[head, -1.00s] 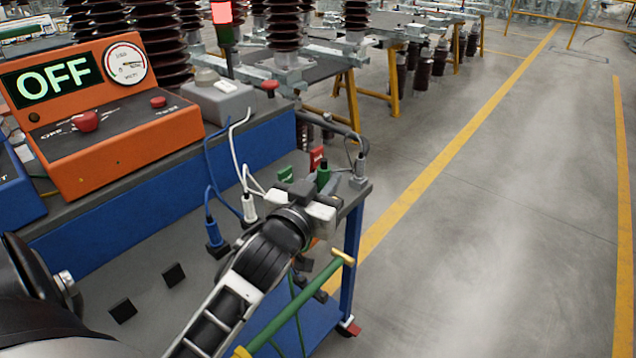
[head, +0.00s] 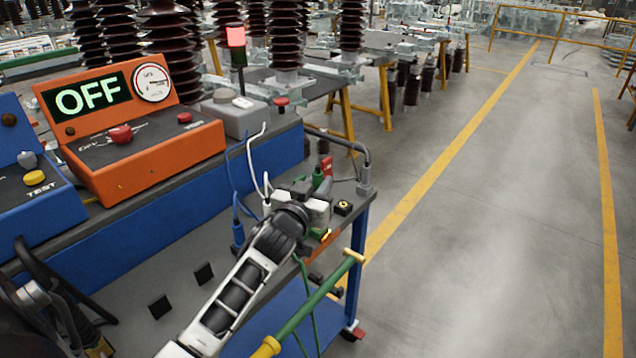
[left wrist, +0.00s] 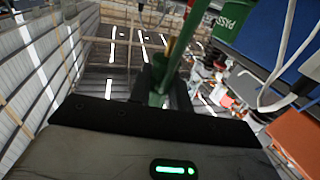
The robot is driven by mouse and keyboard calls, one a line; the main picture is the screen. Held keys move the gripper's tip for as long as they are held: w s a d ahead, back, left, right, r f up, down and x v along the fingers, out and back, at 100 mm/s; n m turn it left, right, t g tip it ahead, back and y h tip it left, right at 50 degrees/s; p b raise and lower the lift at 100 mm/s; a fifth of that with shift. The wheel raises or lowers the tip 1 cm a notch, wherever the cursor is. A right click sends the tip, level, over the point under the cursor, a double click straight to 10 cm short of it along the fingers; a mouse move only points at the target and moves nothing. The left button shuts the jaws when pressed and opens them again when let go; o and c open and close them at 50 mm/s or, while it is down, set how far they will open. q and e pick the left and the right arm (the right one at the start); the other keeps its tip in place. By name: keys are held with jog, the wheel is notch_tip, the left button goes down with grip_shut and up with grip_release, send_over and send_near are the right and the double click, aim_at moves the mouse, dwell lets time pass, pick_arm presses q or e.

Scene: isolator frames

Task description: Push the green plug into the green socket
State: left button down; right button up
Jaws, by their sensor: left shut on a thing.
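My left gripper (head: 318,205) is over the right end of the bench, in the head view. It is shut on the green plug, a green cylinder (left wrist: 162,78) upright between the dark fingers in the left wrist view. In the head view a green piece (head: 318,180) shows just behind the gripper; I cannot tell whether it is the plug. A green block with white lettering (left wrist: 238,22) is at the upper right of the left wrist view, apart from the plug. I cannot clearly make out the green socket's opening.
A black square piece with a yellow ring (head: 343,208) sits right of the gripper. White and blue cable plugs (head: 238,233) stand to its left. An orange box reading OFF (head: 140,130) is at the left. A green rail with yellow ends (head: 312,303) crosses in front. Floor at the right is clear.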

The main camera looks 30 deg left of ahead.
pick_arm(q)
jog(key=shift+f+b, duration=0.45)
jog(key=shift+f, duration=0.25)
notch_tip(320, 180, down, 3)
jog(key=shift+f+b, duration=0.15)
jog(key=shift+b, duration=1.1)
jog(key=shift+f+b, duration=0.3)
jog(key=shift+f, duration=0.25)
pick_arm(e)
jog(key=shift+a+f+m, duration=0.3)
jog(key=shift+a+f, duration=0.15)
jog(key=shift+f, duration=0.35)
pick_arm(q)
jog(key=shift+p, duration=0.5)
pick_arm(e)
jog(key=shift+r, duration=0.35)
